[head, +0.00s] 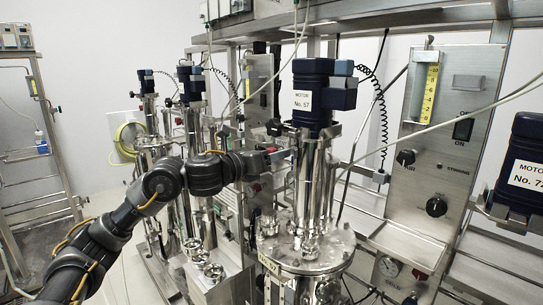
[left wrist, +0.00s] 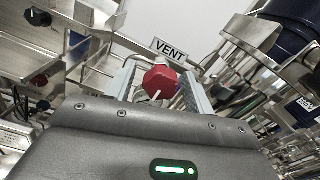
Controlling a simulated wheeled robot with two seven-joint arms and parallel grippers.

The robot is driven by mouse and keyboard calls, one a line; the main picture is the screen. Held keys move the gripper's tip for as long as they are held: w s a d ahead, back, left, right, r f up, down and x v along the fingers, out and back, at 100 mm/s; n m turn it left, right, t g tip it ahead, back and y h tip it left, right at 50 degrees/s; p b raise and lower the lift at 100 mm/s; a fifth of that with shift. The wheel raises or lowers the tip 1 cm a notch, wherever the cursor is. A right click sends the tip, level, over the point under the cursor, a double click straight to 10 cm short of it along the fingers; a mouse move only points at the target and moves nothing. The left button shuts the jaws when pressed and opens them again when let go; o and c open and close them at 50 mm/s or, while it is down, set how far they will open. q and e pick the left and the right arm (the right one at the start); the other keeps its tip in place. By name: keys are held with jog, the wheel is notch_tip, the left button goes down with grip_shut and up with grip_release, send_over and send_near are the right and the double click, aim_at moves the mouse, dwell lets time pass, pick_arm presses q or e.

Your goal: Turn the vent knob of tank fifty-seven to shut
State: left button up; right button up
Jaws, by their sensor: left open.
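Tank fifty-seven (head: 308,262) stands in the middle of the head view, a shiny steel vessel under a blue motor marked "No. 57" (head: 310,100). My left gripper (head: 278,156) reaches in from the left, close to the tank's steel column. In the left wrist view, a red vent knob (left wrist: 161,80) with a white pointer mark shows between the two fingers of my left gripper (left wrist: 158,72). The fingers are open, one on each side of the knob; I cannot tell whether they touch it. A "VENT" label (left wrist: 170,49) sits just behind it. My right gripper is not in view.
A control panel (head: 435,140) with a yellow scale and black knobs stands right of the tank. Another motor, "No. 72" (head: 525,165), is at the right edge. More tanks (head: 193,150) stand behind my left arm. Cables hang around the motor. Open floor lies at left.

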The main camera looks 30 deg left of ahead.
pick_arm(q)
jog(key=shift+s+a+f, duration=0.1)
jog(key=shift+s+a, duration=0.05)
jog(key=shift+s, duration=0.2)
jog(key=b+v, duration=0.2)
jog(key=v, duration=0.8)
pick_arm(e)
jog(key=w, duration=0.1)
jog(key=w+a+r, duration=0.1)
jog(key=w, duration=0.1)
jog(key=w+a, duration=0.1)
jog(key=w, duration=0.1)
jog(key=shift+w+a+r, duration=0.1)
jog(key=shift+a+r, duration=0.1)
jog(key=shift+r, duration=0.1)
